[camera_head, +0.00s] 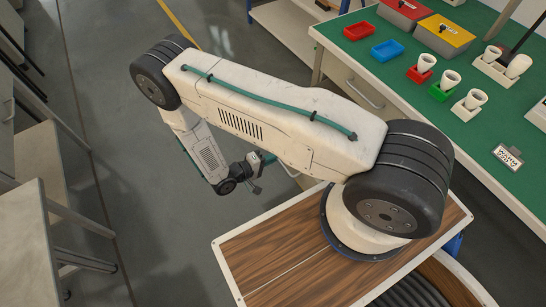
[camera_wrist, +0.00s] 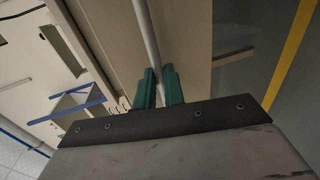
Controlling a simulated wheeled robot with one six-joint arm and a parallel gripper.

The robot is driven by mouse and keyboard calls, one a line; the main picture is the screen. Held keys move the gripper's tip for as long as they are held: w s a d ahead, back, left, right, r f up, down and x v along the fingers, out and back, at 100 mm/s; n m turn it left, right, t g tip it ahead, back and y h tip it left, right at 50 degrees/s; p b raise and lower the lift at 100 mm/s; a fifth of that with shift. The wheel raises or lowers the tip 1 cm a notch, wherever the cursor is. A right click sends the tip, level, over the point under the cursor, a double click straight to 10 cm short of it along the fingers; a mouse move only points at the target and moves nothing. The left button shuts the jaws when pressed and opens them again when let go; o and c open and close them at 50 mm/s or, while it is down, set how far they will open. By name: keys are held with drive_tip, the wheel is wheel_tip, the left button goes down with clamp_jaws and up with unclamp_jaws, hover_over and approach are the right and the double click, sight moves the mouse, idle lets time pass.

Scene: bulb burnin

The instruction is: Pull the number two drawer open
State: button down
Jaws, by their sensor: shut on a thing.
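My gripper (camera_wrist: 159,70) shows in the wrist view with its two green fingers closed on a long grey bar handle (camera_wrist: 147,35), one finger on each side. The handle runs along a beige drawer front (camera_wrist: 115,35). In the head view my gripper (camera_head: 262,172) is low beside the workbench, left of its front, and its grip is too small to see. Another bar handle (camera_head: 365,95) shows on the bench's beige drawer front (camera_head: 343,75). No drawer number is readable, and I cannot tell how far the held drawer stands out.
The green-topped workbench (camera_head: 390,85) carries a red tray (camera_head: 357,31), a blue tray (camera_head: 387,50), lidded boxes and several white bulb-like pieces in holders. Grey floor (camera_head: 130,120) is open left of my arm. Benches and a stool-like frame (camera_head: 75,230) stand at the far left.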

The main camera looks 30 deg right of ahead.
drive_tip(key=shift+w, duration=0.1)
drive_tip(key=c, duration=1.5)
unclamp_jaws()
drive_tip(key=shift+a, duration=0.15)
drive_tip(key=v, duration=0.7)
drive_tip(key=shift+a, duration=0.3)
drive_tip(key=shift+r, duration=0.1)
